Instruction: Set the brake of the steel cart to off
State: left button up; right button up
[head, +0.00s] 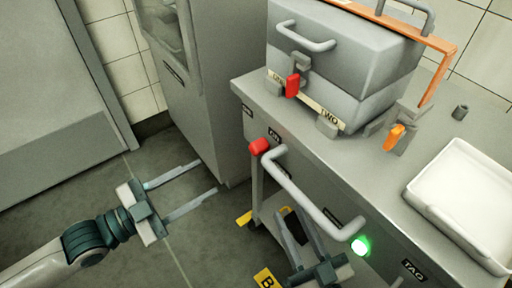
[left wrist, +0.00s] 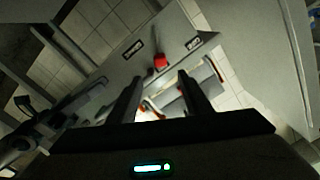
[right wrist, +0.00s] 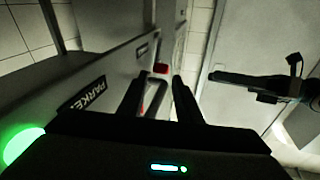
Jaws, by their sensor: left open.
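The steel cart (head: 300,140) fills the right of the head view. On its front are a grey bar handle (head: 310,190), a red knob (head: 258,146) by the handle's left end, and a lit green lamp (head: 361,246). A small dark label beside the red knob seems to read ON. The red knob also shows in the left wrist view (left wrist: 160,62) and the right wrist view (right wrist: 160,68). My left gripper (head: 208,177) is open and empty, left of the cart. My right gripper (head: 288,210) is open, low before the cart front, below the handle.
A grey lidded box (head: 340,55) with a red latch (head: 292,86) stands on the cart top, beside an orange-handled lever (head: 394,136) and a white tray (head: 465,185). A tall steel cabinet (head: 205,80) stands behind. The floor at left (head: 60,215) is clear.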

aim_at(251, 152)
pick_arm(q)
jog(key=x, duration=1.4)
jog(key=shift+d+b, duration=0.15)
jog(key=shift+b, duration=0.15)
jog(key=shift+x, duration=0.85)
pick_arm(e)
jog(key=shift+s+a+r+t+y, duration=0.15)
jog(key=shift+s+r+t, duration=0.2)
jog(key=shift+r, duration=0.3)
jog(key=shift+s+r+t+y, duration=0.15)
jog(key=shift+r+t, duration=0.3)
jog(key=shift+r, duration=0.15)
pick_arm(q)
jog(key=shift+c, duration=0.3)
grip_shut()
pick_arm(e)
jog(key=shift+w, duration=0.1)
jog(key=shift+w, duration=0.1)
